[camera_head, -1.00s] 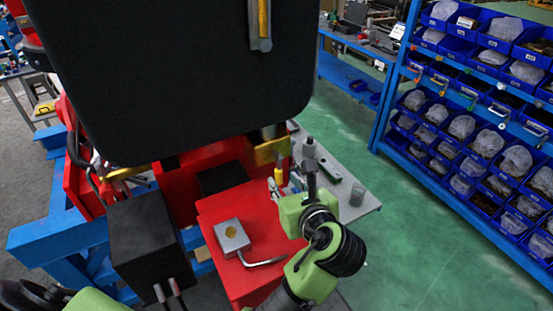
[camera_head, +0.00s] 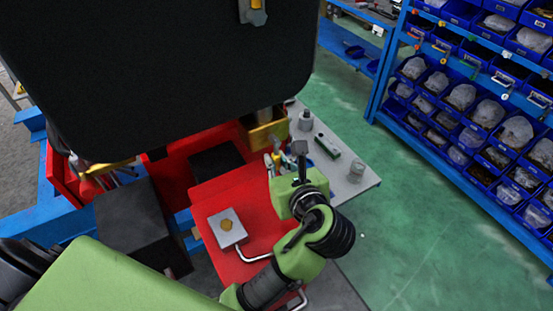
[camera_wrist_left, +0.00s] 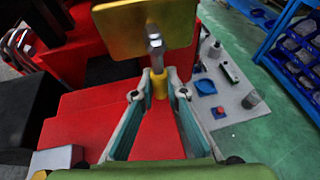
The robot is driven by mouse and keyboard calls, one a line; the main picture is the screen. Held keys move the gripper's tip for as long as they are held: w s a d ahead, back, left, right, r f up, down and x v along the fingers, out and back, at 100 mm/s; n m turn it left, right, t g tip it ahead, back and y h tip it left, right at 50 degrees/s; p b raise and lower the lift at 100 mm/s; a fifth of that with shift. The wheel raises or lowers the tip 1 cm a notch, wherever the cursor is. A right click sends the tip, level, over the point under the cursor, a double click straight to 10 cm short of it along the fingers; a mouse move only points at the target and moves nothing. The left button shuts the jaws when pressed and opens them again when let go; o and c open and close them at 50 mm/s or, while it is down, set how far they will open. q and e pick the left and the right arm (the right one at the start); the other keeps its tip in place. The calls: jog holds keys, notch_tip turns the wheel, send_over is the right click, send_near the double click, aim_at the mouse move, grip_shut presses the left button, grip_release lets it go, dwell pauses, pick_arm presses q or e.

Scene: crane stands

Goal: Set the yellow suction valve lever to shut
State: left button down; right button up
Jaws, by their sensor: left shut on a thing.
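The yellow lever (camera_wrist_left: 158,84) shows in the left wrist view as a short yellow grip on a grey metal shank (camera_wrist_left: 155,45). My left gripper (camera_wrist_left: 159,93) has its two fingertips on either side of the yellow grip and is shut on it. In the head view my left gripper (camera_head: 273,163) is beside the red block, largely hidden by its own wrist; only a small bit of yellow shows at its fingertips. A yellow bracket (camera_wrist_left: 125,30) stands right behind the lever. My right gripper is not in view.
A large black tank (camera_head: 160,70) hangs over the left and hides much behind it. A red block (camera_head: 230,195) carries a grey box (camera_head: 227,228) with a bent rod. A grey bench (camera_head: 355,185) holds small parts. Blue bin shelves (camera_head: 465,110) stand right; green floor (camera_head: 400,235) is clear.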

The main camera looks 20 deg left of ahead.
pick_arm(q)
jog(key=shift+s+a+r+m+g+y, duration=0.2)
jog(key=shift+s+a+m+g+y, duration=0.35)
jog(key=shift+m, duration=0.35)
jog(key=shift+s+a+r+m+g+y, duration=0.3)
jog(key=shift+s+m+g, duration=0.2)
jog(key=shift+m+g, duration=0.35)
jog(key=shift+f, duration=0.1)
jog(key=c, duration=2)
grip_release()
jog(key=shift+a, duration=0.1)
jog(key=shift+w+a+f, duration=0.1)
jog(key=shift+w, duration=0.05)
